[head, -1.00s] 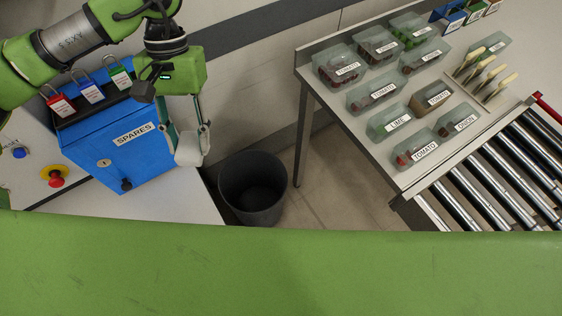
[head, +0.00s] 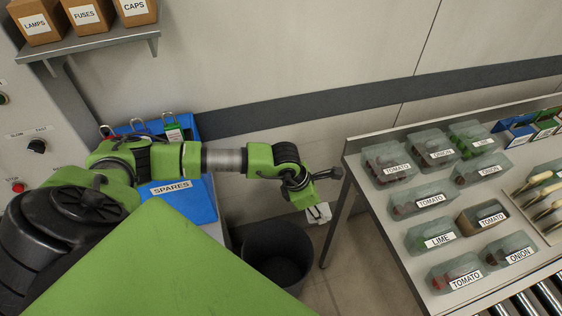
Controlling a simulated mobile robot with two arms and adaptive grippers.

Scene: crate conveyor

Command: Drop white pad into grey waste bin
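My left gripper (head: 318,213) hangs at the end of my green arm, in the middle of the head view. It is shut on the white pad (head: 319,215), which shows as a small white patch partly hidden by the fingers and wrist. The dark grey waste bin (head: 278,252) stands on the floor just below and left of the gripper in the picture. My arm covers part of its left side. The visible inside of the bin is dark, and no pad shows in it. My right gripper is out of view.
A metal table with several labelled clear tubs (head: 430,200) stands on the right, next to the conveyor rollers (head: 535,300). The blue SPARES box (head: 190,200) is behind my arm. A shelf (head: 85,45) with brown boxes hangs upper left.

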